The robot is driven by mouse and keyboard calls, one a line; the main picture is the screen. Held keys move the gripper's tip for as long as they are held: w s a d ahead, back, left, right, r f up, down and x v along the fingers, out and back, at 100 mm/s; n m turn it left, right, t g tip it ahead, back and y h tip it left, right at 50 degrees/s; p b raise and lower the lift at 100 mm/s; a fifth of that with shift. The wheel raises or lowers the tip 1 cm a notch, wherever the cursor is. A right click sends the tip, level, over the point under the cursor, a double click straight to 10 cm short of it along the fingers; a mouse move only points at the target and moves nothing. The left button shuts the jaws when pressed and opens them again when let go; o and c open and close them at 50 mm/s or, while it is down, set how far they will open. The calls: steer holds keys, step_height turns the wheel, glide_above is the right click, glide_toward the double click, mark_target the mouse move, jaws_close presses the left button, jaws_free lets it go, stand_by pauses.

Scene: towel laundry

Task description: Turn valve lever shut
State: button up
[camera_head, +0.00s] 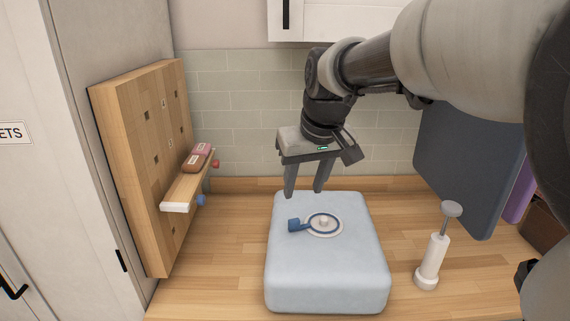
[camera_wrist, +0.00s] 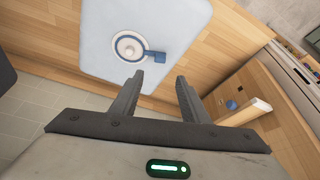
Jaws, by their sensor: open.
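The valve lever (camera_head: 298,225) is a blue handle on a round white valve with a blue ring (camera_head: 323,224). It sits on top of a light blue padded block (camera_head: 326,273) on the wooden counter. In the head view the lever points left from the valve. In the wrist view the lever (camera_wrist: 154,57) points right of the valve (camera_wrist: 128,47). My gripper (camera_head: 303,191) is open and empty above the far edge of the block, apart from the lever. Its two fingers (camera_wrist: 160,80) also show in the wrist view.
A wooden pegboard (camera_head: 150,150) with a small shelf (camera_head: 187,190) holding red and brown packs stands at the left. A white hand pump (camera_head: 432,262) stands right of the block. A dark blue panel (camera_head: 465,165) leans behind it. Counter left of the block is clear.

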mark_target(294, 220)
steer(key=b+x, duration=0.1)
steer(key=x, duration=1.2)
steer(key=shift+r, duration=0.1)
jaws_close()
